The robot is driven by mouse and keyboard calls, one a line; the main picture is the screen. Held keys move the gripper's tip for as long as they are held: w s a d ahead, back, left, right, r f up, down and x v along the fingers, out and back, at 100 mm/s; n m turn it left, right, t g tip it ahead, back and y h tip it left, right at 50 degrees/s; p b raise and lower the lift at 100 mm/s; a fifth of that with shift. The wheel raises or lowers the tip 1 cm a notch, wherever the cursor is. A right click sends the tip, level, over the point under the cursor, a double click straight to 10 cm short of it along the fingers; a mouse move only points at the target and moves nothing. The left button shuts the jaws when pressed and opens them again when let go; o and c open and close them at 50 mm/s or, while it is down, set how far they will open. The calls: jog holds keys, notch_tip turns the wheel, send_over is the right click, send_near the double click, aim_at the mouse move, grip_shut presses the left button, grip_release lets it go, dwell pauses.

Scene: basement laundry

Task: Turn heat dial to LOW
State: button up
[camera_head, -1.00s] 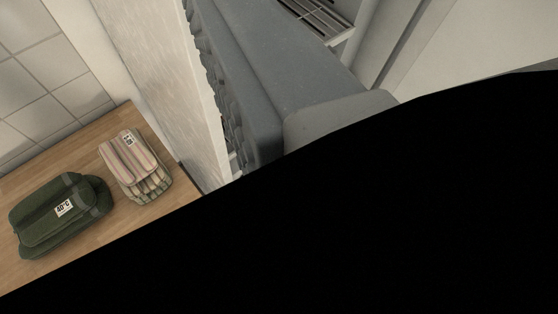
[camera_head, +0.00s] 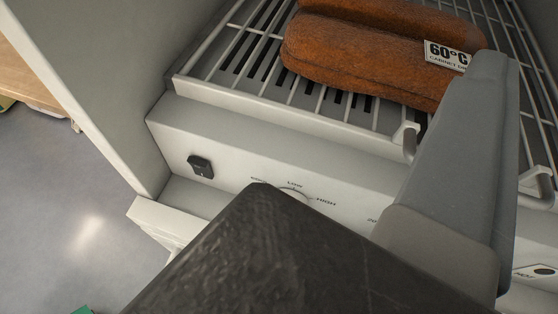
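The heat dial (camera_head: 294,194) is a pale round knob on the white front panel of the drying cabinet. Only its upper rim shows; a dark block in front hides the rest, so I cannot tell where it points. The label LOW stands above it and HIGH to its right; a label to the left is too small to read. My gripper (camera_head: 452,190) shows as a grey finger-like part at the right, in front of the panel and rack. The dark block in the lower middle seems to be mine too. I cannot tell the finger opening.
A black rocker switch (camera_head: 200,167) sits on the panel left of the dial. A wire rack (camera_head: 233,58) above holds a folded rust-brown towel (camera_head: 372,48) tagged 60°C. Grey floor (camera_head: 62,190) is open at the left, below a wooden counter edge (camera_head: 30,72).

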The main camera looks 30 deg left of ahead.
jog(key=s+a+f+m+y+b, duration=0.15)
jog(key=s+f+y, duration=0.3)
jog(key=f, duration=0.65)
jog(key=s+a+f+m+y+b, duration=0.1)
jog(key=s+f+y+b, duration=0.15)
jog(key=s+f, duration=0.65)
jog(key=shift+n, duration=0.25)
jog(key=x, duration=0.5)
jog(key=f+b+x, duration=0.1)
jog(key=x, duration=0.4)
jog(key=d+f+b+x, duration=0.1)
jog(key=x, duration=0.5)
jog(key=shift+w+f, duration=0.2)
jog(key=shift+f, duration=0.05)
